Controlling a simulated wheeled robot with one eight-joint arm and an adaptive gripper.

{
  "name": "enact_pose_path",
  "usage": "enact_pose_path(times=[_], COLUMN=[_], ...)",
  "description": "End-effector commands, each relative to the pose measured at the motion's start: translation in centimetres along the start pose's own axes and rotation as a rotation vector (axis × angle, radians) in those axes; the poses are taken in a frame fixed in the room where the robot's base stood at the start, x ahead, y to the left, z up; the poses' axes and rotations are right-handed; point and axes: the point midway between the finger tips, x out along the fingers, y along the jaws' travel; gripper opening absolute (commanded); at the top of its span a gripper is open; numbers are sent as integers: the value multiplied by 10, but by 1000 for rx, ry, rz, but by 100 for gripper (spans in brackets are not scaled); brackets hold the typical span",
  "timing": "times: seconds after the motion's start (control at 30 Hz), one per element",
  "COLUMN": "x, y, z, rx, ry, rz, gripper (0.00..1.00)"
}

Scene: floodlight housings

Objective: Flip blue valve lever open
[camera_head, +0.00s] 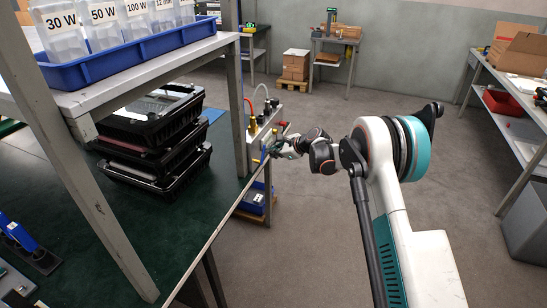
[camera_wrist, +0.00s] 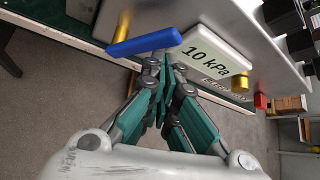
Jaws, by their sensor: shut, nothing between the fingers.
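The blue valve lever (camera_wrist: 145,42) is a long bar near the top of the wrist view, lying almost level and tilted slightly up to the right. My gripper (camera_wrist: 165,65) is shut and empty, its fingertips close below the lever's right part; I cannot tell whether they touch it. A white label reading "10 kPa" (camera_wrist: 217,52) sits right of the fingertips. In the head view my gripper (camera_head: 275,147) is at the valve panel (camera_head: 259,133) on the bench's right edge. The lever is too small there to make out clearly.
A grey shelf post (camera_head: 236,105) stands just left of the panel. Stacked black housings (camera_head: 155,140) lie on the green bench (camera_head: 180,215). A brass fitting (camera_wrist: 240,83) and a red part (camera_wrist: 261,101) are right of the lever. The floor right of the bench is open.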

Motion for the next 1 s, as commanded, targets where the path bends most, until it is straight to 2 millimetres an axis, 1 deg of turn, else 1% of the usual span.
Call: enact_pose_path(times=[0.1,0.4,1.0], x=[-3,-10,-15], y=[0,7,16], z=[6,15,22], rx=[0,1,1], ry=[-1,-1,-1], rz=[1,1,4], gripper=[0,0,0])
